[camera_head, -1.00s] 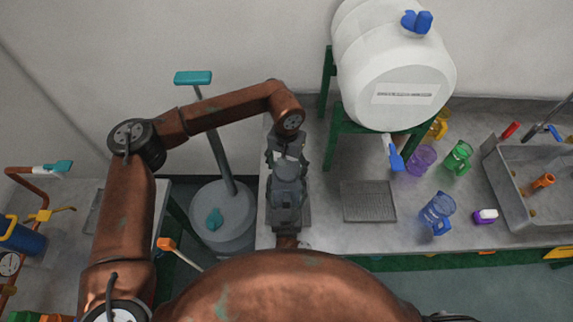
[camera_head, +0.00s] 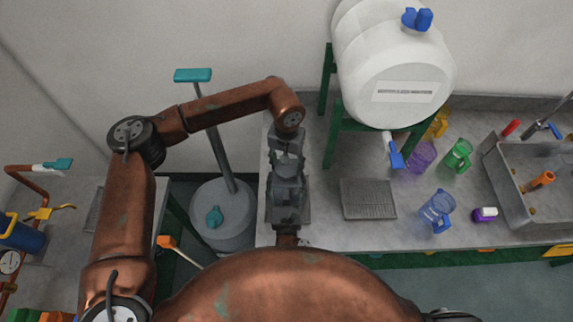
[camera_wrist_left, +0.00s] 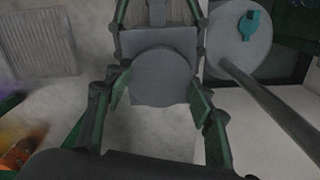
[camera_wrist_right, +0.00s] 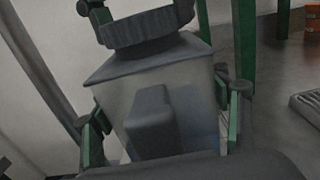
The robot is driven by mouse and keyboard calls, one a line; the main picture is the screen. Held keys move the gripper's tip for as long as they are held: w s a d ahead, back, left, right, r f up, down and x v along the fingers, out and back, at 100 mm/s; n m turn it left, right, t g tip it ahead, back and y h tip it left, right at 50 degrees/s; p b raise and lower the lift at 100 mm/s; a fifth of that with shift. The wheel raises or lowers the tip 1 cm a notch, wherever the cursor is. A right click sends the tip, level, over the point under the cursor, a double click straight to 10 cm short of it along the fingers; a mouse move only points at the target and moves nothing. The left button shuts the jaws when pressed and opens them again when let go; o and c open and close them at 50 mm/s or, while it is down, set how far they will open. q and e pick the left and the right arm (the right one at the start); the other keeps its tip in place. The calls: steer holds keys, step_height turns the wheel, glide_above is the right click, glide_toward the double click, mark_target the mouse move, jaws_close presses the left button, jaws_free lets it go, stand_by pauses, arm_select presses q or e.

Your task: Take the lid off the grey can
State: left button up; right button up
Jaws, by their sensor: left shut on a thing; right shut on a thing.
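The grey can has a square body (camera_wrist_right: 190,95) with a handle on the near side in the right wrist view. Its round, dark ribbed lid (camera_wrist_right: 150,28) sits at the top there, and its flat round face (camera_wrist_left: 160,75) shows in the left wrist view. My left gripper (camera_wrist_left: 160,98) is shut on the lid, one finger on either side. My right gripper (camera_wrist_right: 162,130) is shut on the can's body, one finger on either side. In the head view my left gripper (camera_head: 286,170) comes down over the can and hides most of it.
A grey drip tray (camera_head: 368,199) lies right of the can, below a white barrel (camera_head: 390,65) on a green stand. Coloured mugs and a sink (camera_head: 545,190) are further right. A round grey tank (camera_head: 222,215) with a teal-handled rod stands left of the bench.

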arm_select(q)
steer(key=n, duration=0.7)
steer(key=shift+n, duration=0.3)
steer(key=n, duration=0.3)
steer(key=shift+n, duration=0.4)
steer(key=n, duration=0.3)
steer(key=shift+n, duration=0.3)
steer(key=n, duration=0.5)
steer(key=shift+r+n, duration=0.1)
steer(key=shift+n, duration=0.3)
steer(key=n, duration=0.7)
steer(key=shift+n, duration=0.4)
steer(key=n, duration=0.5)
steer(key=shift+n, duration=0.4)
steer(key=n, duration=0.5)
steer(key=shift+n, duration=0.4)
steer(key=n, duration=0.5)
steer(key=shift+n, duration=0.3)
steer(key=n, duration=0.3)
steer(key=shift+n, duration=0.3)
steer(key=n, duration=0.3)
steer(key=shift+n, duration=0.4)
